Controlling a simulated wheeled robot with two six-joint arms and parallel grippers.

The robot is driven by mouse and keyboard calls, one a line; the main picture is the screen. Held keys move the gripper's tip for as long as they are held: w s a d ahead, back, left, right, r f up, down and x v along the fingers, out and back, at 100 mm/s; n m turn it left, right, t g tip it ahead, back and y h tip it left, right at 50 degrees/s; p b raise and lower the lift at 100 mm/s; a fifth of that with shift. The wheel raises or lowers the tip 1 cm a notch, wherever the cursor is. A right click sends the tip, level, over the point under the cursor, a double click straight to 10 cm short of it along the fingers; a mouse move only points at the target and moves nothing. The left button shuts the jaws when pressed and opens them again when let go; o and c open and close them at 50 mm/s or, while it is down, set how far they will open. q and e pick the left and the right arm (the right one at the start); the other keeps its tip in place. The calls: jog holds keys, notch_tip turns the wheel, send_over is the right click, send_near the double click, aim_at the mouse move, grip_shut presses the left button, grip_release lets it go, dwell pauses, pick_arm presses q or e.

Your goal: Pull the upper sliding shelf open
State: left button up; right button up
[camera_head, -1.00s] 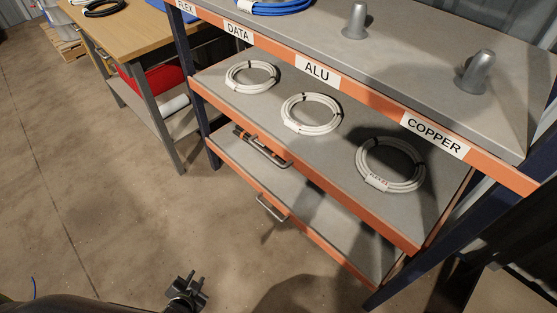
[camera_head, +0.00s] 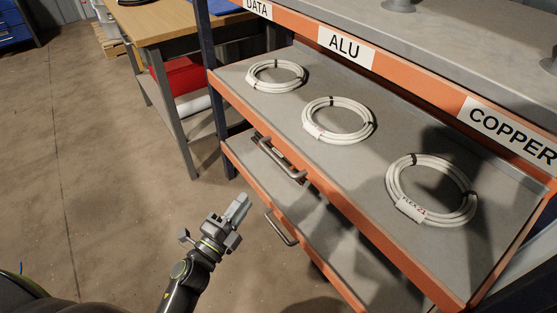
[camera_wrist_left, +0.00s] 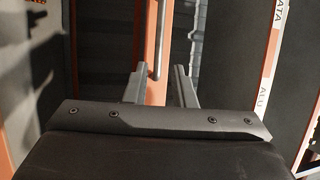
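The upper sliding shelf (camera_head: 300,105) is a grey board with an orange front edge, below the labelled rail. Its grey bar handle (camera_head: 283,162) is on that front edge. My left gripper (camera_head: 238,208) is in front of the shelf, down and to the left of the handle and apart from it. In the left wrist view my two fingers (camera_wrist_left: 160,88) are spread. The handle bar (camera_wrist_left: 158,40) shows ahead, between the finger lines, against an orange edge. My right gripper is out of view.
White cable coils (camera_head: 338,121) lie on the upper shelf. A lower shelf has its own handle (camera_head: 281,228). ALU and COPPER labels mark the orange rail (camera_head: 420,75) above. A wooden-topped workbench (camera_head: 170,22) stands at the back left. The floor (camera_head: 110,180) on the left is clear.

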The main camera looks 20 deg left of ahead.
aim_at(275, 157)
pick_arm(q)
jog(key=x, duration=1.5)
jog(key=shift+w+d+f, duration=0.1)
jog(key=shift+w+f, duration=0.05)
jog(key=shift+w, duration=0.25)
jog(key=shift+c, duration=0.2)
grip_shut()
